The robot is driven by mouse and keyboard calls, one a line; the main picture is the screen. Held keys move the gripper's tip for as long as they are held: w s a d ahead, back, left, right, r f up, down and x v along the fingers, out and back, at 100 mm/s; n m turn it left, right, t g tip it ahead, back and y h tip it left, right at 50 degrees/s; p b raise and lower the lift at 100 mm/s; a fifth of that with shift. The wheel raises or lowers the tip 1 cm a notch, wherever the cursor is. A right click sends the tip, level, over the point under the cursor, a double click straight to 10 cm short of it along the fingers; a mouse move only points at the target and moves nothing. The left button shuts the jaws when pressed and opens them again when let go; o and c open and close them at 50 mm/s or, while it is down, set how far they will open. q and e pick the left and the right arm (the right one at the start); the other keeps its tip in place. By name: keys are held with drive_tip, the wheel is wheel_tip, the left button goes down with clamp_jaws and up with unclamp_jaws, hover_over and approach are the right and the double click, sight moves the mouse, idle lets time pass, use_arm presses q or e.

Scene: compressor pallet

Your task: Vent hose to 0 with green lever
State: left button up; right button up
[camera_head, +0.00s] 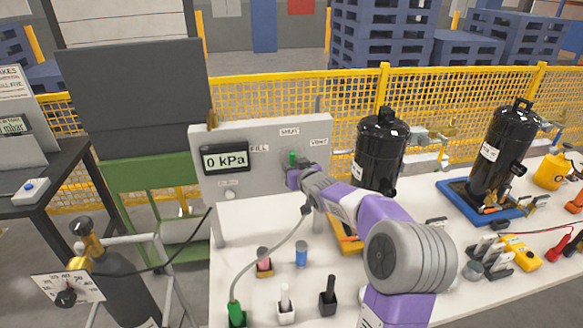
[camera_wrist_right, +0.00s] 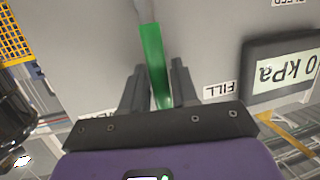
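The green lever (camera_head: 292,157) is on the grey panel (camera_head: 262,178), and its green end shows just above my right gripper (camera_head: 296,173). In the right wrist view the green lever (camera_wrist_right: 153,60) runs between the two dark fingers of my right gripper (camera_wrist_right: 158,88). The fingers stand apart with narrow gaps beside the lever; contact is not clear. The display (camera_head: 226,158) reads 0 kPa. A grey hose (camera_head: 263,257) runs from a green fitting (camera_head: 237,314) on the table up towards the panel, its upper end partly behind my arm. My left gripper is not in view.
The white table (camera_head: 250,222) carries small bottles and fittings in front of the panel. Black compressors (camera_head: 380,150) stand to the right, one on a blue tray (camera_head: 455,200). A dark gas cylinder with a gauge (camera_head: 67,287) stands at the lower left. A yellow fence (camera_head: 470,100) runs behind.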

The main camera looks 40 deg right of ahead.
drive_tip(key=shift+o, duration=1)
drive_tip(key=p+v, duration=0.1)
drive_tip(key=v, duration=0.6)
drive_tip(key=shift+s+p, duration=0.25)
drive_tip(key=shift+p, duration=0.05)
drive_tip(key=shift+a, duration=0.1)
